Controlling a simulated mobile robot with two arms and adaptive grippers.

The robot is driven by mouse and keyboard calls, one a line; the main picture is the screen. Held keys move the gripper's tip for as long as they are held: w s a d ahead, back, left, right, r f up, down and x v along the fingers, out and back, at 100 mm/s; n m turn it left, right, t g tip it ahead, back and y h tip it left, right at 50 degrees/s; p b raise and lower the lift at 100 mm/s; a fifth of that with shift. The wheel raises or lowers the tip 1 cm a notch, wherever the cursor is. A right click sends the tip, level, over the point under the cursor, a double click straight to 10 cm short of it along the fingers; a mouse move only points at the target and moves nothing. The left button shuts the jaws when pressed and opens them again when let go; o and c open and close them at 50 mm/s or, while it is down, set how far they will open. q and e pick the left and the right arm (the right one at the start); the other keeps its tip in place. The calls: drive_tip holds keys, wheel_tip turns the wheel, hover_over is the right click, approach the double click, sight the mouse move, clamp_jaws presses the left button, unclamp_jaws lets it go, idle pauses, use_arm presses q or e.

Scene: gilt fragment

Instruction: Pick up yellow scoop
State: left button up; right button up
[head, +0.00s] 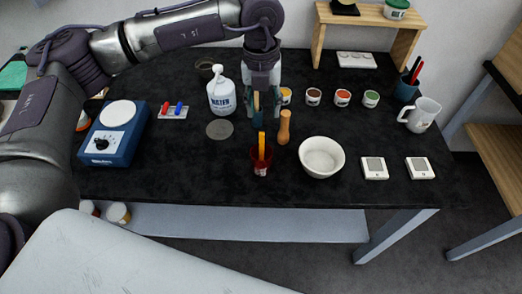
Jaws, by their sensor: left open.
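A yellow handle, which looks like the yellow scoop (262,146), stands upright in a dark red cup (261,168) near the table's front middle. Its lower end is hidden in the cup. My left gripper (262,118) points down behind the cup, above the table and apart from the yellow handle. Its jaws are open. A thin tan and teal item (257,106) shows at the fingers; I cannot tell whether it is between them or behind them. My right gripper is not in view.
A wooden pestle-like tool (284,127) stands right of the cup, close to my gripper. A white bowl (322,157) is further right. A white water bottle (221,96) stands left of the gripper. Small paint pots (342,97) line the back. The front left tabletop is clear.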

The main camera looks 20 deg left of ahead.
use_arm(q)
drive_tip(key=a, duration=0.1)
drive_tip(key=p, duration=0.2)
hover_over(262, 145)
drive_tip(key=f, duration=0.8)
drive_tip(key=shift+s+a, duration=0.15)
drive_tip(key=shift+a, duration=0.1)
wheel_tip(262, 145, down, 5)
drive_tip(key=p, duration=0.3)
drive_tip(key=shift+d+r, duration=0.15)
drive_tip(key=shift+f, duration=0.4)
clamp_jaws()
